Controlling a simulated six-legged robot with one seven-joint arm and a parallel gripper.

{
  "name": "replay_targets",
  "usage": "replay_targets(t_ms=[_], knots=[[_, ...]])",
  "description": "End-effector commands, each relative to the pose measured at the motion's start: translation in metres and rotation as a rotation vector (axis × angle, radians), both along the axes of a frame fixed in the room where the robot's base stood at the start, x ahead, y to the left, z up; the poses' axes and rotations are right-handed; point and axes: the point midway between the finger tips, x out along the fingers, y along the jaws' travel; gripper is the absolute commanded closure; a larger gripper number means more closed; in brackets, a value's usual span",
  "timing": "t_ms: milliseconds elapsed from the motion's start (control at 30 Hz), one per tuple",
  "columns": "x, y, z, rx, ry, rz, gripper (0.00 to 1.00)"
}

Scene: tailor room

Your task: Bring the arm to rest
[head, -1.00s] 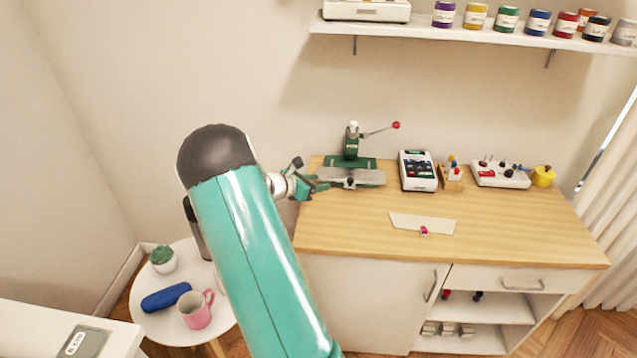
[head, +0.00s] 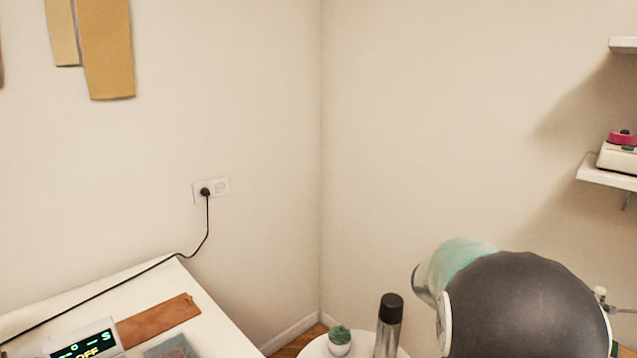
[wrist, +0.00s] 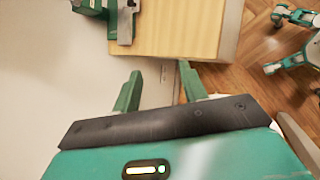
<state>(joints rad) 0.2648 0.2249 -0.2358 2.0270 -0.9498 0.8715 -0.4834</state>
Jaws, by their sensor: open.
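My gripper (wrist: 160,92) shows in the wrist view with its two green fingers apart and nothing between them. Beyond the fingers is the end of the wooden workbench (wrist: 182,30), with a green and grey metal press (wrist: 122,20) on its top near the edge. The fingers appear apart from the bench. In the head view a dark joint and a teal link of my arm fill the lower right; the gripper itself is out of that view.
A white table (head: 215,325) at left bears a digital device (head: 85,345) and a brown strip (head: 157,319). Wooden floor (wrist: 262,50) shows at right in the wrist view.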

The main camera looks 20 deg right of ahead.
Motion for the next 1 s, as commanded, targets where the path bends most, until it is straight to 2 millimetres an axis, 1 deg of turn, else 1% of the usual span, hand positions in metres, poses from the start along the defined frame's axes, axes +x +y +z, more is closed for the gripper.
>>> replay_targets(t_ms=[33, 100, 267, 300, 367, 400, 467, 500, 700, 800, 833, 900, 1000], knots=[[-0.001, 0.022, 0.012, 0.031, -0.069, -0.02, 0.57], [-0.004, 0.05, 0.023, 0.081, -0.159, -0.055, 0.57], [-0.015, 0.117, 0.046, 0.21, -0.348, -0.133, 0.57], [-0.019, 0.134, 0.051, 0.245, -0.39, -0.15, 0.57], [-0.025, 0.158, 0.059, 0.299, -0.452, -0.178, 0.57], [-0.03, 0.175, 0.064, 0.336, -0.491, -0.195, 0.57], [-0.038, 0.199, 0.07, 0.392, -0.547, -0.224, 0.57], [-0.044, 0.215, 0.074, 0.432, -0.581, -0.241, 0.57], [-0.078, 0.289, 0.089, 0.635, -0.727, -0.326, 0.57], [-0.095, 0.32, 0.093, 0.729, -0.775, -0.367, 0.57], [-0.1, 0.327, 0.094, 0.754, -0.787, -0.376, 0.57], [-0.108, 0.34, 0.095, 0.798, -0.804, -0.396, 0.57], [-0.114, 0.35, 0.096, 0.834, -0.817, -0.413, 0.57]])
